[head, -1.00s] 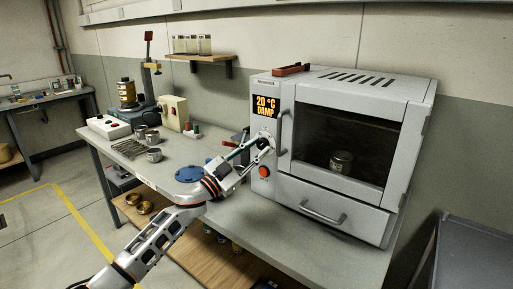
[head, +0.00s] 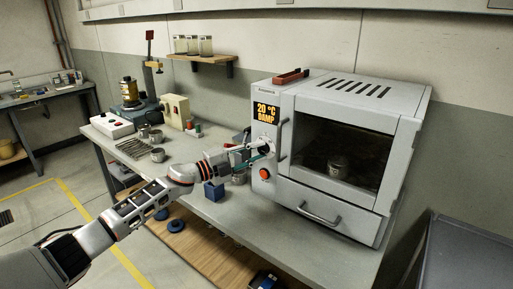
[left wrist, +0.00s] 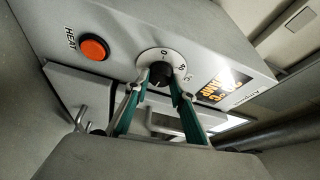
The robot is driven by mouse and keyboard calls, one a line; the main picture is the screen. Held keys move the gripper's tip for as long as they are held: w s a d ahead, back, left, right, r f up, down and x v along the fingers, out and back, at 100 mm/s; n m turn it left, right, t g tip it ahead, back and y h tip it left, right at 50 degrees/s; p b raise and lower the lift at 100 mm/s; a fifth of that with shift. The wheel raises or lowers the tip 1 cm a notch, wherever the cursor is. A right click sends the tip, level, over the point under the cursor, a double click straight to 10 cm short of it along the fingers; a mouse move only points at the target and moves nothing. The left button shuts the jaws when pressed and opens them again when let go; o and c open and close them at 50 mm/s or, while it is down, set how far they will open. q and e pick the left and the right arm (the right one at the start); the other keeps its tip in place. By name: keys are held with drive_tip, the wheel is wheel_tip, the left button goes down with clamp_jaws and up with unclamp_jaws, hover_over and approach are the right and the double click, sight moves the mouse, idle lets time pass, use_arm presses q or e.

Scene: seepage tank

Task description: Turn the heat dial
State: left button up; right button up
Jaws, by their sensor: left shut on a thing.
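The grey oven (head: 411,150) stands on the bench. Its display (head: 266,112) reads 20 °C DAMP. The heat dial, a black knob (left wrist: 160,74) on a white scale plate, is on the front panel above the red-orange HEAT button (left wrist: 94,47). The button also shows in the head view (head: 264,173). My left gripper (left wrist: 160,78) has its fingers on both sides of the knob, shut on it. In the head view the left gripper (head: 262,150) reaches the panel and mostly hides the dial. My right gripper is not in view.
The oven door handle (head: 283,138) is close to the right of my left gripper. A metal cup (head: 337,166) sits inside behind the glass. A blue block (head: 213,191) is below my arm.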

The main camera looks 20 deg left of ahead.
use_arm(q)
drive_tip(key=shift+m+g+y+p, duration=0.3)
drive_tip(key=shift+m+p, duration=0.45)
drive_tip(key=shift+m, duration=0.25)
drive_tip(key=o, duration=1.1)
drive_tip(key=v, duration=1.2)
